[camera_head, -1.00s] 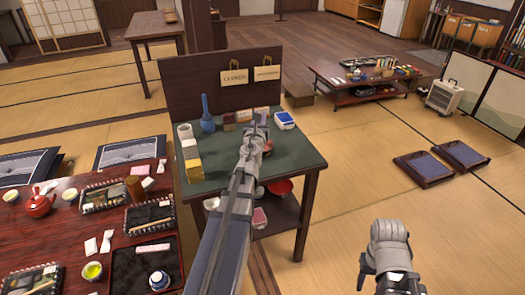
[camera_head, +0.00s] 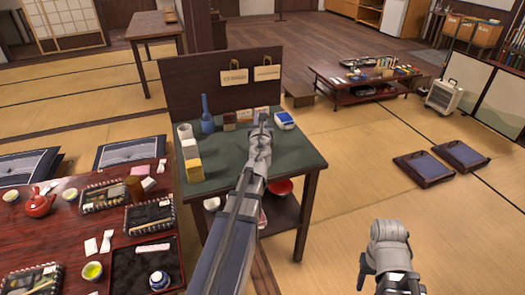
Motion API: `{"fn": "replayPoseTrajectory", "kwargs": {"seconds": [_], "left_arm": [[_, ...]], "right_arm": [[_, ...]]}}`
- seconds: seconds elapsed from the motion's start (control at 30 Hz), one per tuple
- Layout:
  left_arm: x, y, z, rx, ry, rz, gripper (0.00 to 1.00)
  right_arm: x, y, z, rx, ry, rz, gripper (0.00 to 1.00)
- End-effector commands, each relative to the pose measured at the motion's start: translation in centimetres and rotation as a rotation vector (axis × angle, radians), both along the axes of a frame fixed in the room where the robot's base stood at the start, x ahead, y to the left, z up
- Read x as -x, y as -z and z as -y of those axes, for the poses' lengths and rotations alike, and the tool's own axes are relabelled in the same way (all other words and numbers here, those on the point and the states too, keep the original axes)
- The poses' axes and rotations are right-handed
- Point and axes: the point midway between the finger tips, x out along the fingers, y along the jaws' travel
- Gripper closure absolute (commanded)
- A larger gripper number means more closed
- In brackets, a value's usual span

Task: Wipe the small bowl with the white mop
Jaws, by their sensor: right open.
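My left arm reaches in over the green-topped table (camera_head: 225,160), with its gripper (camera_head: 261,130) above the table's middle. The wrist hides the fingertips' work area, so I cannot tell whether it is open or shut. My right gripper (camera_head: 385,280) is open and empty at the bottom right, over the tatami, away from the table. A red bowl (camera_head: 280,187) and a white bowl (camera_head: 212,203) show on the table's lower shelf, partly hidden. I cannot make out a small bowl on the tabletop or a white mop.
On the green table stand a blue bottle (camera_head: 207,115), a white roll (camera_head: 185,132), a yellow block (camera_head: 193,169) and a blue-and-white box (camera_head: 285,120). A dark panel (camera_head: 190,85) backs it. A red lacquer table (camera_head: 70,240) with trays is at left.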

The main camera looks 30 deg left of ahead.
Motion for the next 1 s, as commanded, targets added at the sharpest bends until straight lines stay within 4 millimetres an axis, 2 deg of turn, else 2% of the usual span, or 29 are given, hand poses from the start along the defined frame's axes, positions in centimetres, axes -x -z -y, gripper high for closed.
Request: {"fn": "replayPoseTrajectory", "kwargs": {"seconds": [0.7, 1.0], "left_arm": [[-1.5, 0.1, 0.1, 0.0, -0.691, 0.0, 1.0], [-1.2, 0.1, 0.0, 0.001, -0.924, 0.0, 1.0]], "right_arm": [[0.0, 0.1, 0.0, 0.0, 0.0, 0.0, 0.5], [0.0, 0.1, 0.0, 0.0, 0.0, 0.0, 0.5]]}}
